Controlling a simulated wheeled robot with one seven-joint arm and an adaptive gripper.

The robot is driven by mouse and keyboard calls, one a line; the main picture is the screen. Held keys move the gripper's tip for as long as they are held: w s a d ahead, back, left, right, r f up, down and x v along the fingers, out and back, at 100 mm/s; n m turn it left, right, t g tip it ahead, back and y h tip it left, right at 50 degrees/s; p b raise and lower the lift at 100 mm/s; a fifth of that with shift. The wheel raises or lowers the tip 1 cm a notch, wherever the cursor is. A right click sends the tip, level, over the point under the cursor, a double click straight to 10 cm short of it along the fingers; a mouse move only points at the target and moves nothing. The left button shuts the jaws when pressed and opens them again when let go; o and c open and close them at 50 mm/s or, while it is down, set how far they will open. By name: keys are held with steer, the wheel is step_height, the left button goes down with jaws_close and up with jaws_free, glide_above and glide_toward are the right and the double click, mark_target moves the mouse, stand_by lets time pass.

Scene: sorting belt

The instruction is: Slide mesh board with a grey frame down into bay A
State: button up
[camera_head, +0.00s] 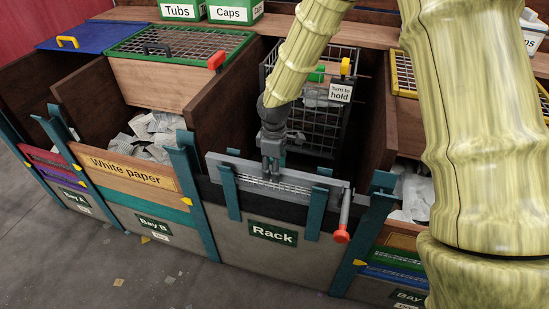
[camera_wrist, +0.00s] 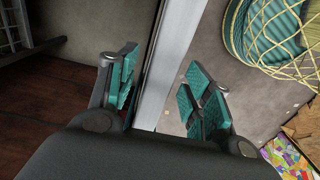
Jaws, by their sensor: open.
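The mesh board with a grey frame (camera_head: 228,169) stands across the front of the bay labelled Rack (camera_head: 273,233), behind short teal uprights. My gripper (camera_head: 270,176) is over its top edge near the middle. In the wrist view, the grey frame bar (camera_wrist: 173,60) runs between the two teal finger pads, which stand apart on either side of my gripper (camera_wrist: 163,95). Whether either pad touches the bar is unclear. Bay A (camera_head: 74,198) is at the far left, with teal posts and red and purple boards (camera_head: 48,160) across its front.
Bay B (camera_head: 152,223), with a White paper board (camera_head: 125,166) and paper scraps inside, lies between Rack and Bay A. A black wire cage (camera_head: 330,120) stands behind the gripper. A red-tipped lever (camera_head: 342,235) sticks out at Rack's right. The floor in front is mostly clear.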

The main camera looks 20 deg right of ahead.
steer(key=shift+f, duration=0.6)
steer(key=shift+c, duration=0.2)
jaws_close()
steer(key=c, duration=0.7)
jaws_free()
jaws_close()
